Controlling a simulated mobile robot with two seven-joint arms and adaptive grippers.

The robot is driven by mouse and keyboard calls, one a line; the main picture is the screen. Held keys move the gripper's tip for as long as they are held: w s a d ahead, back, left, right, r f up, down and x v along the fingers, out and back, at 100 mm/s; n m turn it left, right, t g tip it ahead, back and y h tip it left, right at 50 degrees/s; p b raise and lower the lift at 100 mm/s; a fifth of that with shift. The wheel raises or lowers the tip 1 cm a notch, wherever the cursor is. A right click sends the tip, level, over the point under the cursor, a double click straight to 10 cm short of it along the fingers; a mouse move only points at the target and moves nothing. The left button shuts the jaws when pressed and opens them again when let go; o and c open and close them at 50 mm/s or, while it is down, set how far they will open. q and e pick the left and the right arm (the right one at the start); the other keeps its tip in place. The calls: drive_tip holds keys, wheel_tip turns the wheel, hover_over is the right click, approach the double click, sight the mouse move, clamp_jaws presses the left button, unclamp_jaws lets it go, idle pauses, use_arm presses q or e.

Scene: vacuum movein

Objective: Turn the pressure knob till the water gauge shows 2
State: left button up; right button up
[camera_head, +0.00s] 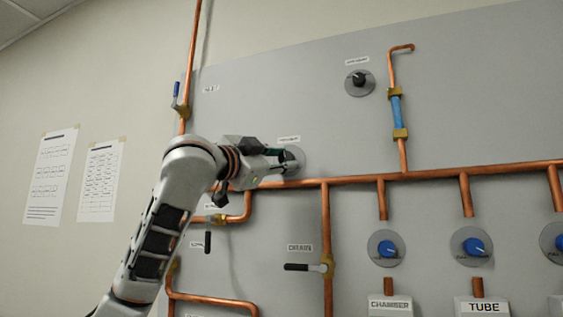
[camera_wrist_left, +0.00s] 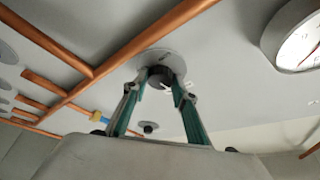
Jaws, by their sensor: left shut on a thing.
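A black knob (camera_wrist_left: 160,76) on a round grey plate sits between the fingertips of my left gripper (camera_wrist_left: 158,84) in the left wrist view. The gripper is shut on it. In the head view my left gripper (camera_head: 272,166) reaches the panel from the left and covers most of this knob; part of its grey plate (camera_head: 295,154) shows. The small label above it is too blurred to read. A round white gauge (camera_wrist_left: 302,45) is cut off at the right edge of the left wrist view; its reading cannot be told. My right gripper is out of view.
Another black knob (camera_head: 358,79) is at the upper right of the panel. A copper pipe (camera_head: 345,181) runs just below my gripper. A black-handled DRAIN valve (camera_head: 300,267) and several blue knobs (camera_head: 388,249) are lower.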

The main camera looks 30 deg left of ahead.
use_arm(q)
drive_tip(key=n+y, duration=0.1)
drive_tip(key=n, duration=0.2)
drive_tip(key=n+y+b, duration=0.1)
drive_tip(key=n, duration=0.2)
drive_tip(key=n+t+y, duration=0.1)
drive_tip(key=n+y, duration=0.1)
drive_tip(key=shift+w+d+f+n, duration=0.1)
drive_tip(key=shift+d+f+n, duration=0.1)
drive_tip(key=shift+d+n, duration=0.15)
drive_tip(key=n+y, duration=0.3)
drive_tip(key=n, duration=0.2)
drive_tip(key=shift+n, duration=0.35)
drive_tip(key=shift+n+g+y, duration=0.3)
drive_tip(key=shift+n+y, duration=0.2)
drive_tip(key=shift+n, duration=0.3)
drive_tip(key=shift+a+r+n, duration=0.1)
drive_tip(key=shift+n, duration=0.3)
drive_tip(key=o, duration=1.1)
drive_tip(key=shift+s+d+f, duration=0.2)
drive_tip(key=shift+s, duration=0.3)
drive_tip(key=v, duration=1.1)
